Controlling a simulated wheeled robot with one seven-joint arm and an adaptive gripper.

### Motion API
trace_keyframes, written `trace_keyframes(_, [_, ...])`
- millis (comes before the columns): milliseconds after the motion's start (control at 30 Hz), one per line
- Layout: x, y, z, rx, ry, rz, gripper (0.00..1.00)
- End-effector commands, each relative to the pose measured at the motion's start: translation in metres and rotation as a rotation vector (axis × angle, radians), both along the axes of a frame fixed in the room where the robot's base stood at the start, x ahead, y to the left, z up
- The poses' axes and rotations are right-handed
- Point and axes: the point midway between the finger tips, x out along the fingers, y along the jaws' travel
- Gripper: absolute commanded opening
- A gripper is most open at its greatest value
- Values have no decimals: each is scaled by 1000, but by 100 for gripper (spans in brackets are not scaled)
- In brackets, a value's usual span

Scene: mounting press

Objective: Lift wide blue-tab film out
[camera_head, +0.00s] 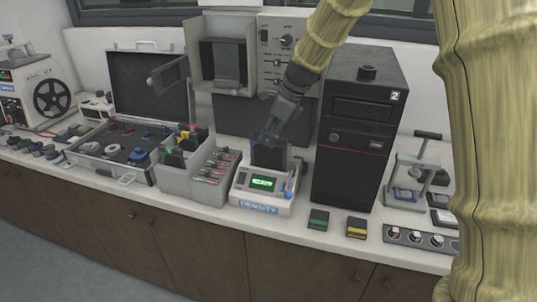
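My gripper (270,138) is at the end of my arm, over the white density meter (265,200) with its lit green display and blue "DENSITY" label. A dark upright piece (268,156) stands at the back of this meter, directly under my fingers. A small blue patch shows beside the fingertips at its top; it may be the blue tab of the film, but it is too small to be sure. The fingers overlap the top of the dark piece in this view. I cannot tell whether they touch it or whether they are open or shut.
A grey bin (165,180) with colour-tabbed pieces and a rack (213,178) stand left of the meter. A tall black unit (358,130) marked 2 stands close on the right. Green-striped (318,220) and yellow-striped (356,228) blocks lie near the front edge.

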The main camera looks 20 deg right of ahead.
Motion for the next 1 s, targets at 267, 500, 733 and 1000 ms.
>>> trace_keyframes(267, [0, 0, -1, 0, 0, 0, 39])
trace_keyframes(500, [0, 0, -2, 0, 0, 0, 39])
trace_keyframes(733, [0, 0, -2, 0, 0, 0, 8])
trace_keyframes(1000, [0, 0, -2, 0, 0, 0, 0])
